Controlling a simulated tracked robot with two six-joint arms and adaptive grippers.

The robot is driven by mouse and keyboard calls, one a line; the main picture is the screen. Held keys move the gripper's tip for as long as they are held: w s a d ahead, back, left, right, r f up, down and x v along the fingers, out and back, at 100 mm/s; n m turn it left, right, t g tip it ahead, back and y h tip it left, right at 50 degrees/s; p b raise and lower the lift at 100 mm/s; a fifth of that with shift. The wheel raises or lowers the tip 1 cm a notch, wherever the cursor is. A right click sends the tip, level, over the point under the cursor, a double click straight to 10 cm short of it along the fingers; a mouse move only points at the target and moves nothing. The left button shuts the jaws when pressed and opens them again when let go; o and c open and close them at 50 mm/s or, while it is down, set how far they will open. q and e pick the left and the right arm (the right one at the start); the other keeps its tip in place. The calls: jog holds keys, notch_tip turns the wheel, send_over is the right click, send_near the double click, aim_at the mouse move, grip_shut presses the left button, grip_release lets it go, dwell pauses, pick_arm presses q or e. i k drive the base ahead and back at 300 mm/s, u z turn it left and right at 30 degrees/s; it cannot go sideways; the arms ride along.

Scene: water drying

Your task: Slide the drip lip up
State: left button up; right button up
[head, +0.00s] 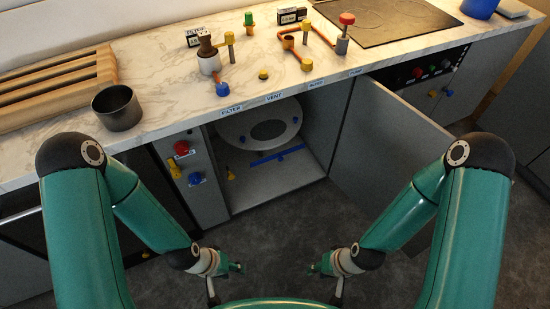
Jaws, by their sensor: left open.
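No part is labelled as the drip lip. A flat blue strip (276,155) with a small knob on it lies at the cabinet floor below a round white ring (258,124), inside the open cabinet; I cannot tell if it is the drip lip. My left gripper (236,267) is low in front of the cabinet, open, and apart from the strip. My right gripper (316,267) is low to its right, also apart from the strip; its fingers are too small to read.
The cabinet door (390,150) stands open on the right. On the marble counter (170,75) are a dark cup (118,107), a wooden rack (60,88) and orange piping (300,55). A side panel holds red and blue knobs (182,148). The floor before the cabinet is clear.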

aim_at(280, 155)
jog(key=z, duration=0.05)
jog(key=i, duration=0.9)
jog(key=u, duration=0.2)
jog(key=k, duration=0.95)
jog(key=z, duration=0.25)
jog(key=i, duration=1)
jog(key=u, duration=0.9)
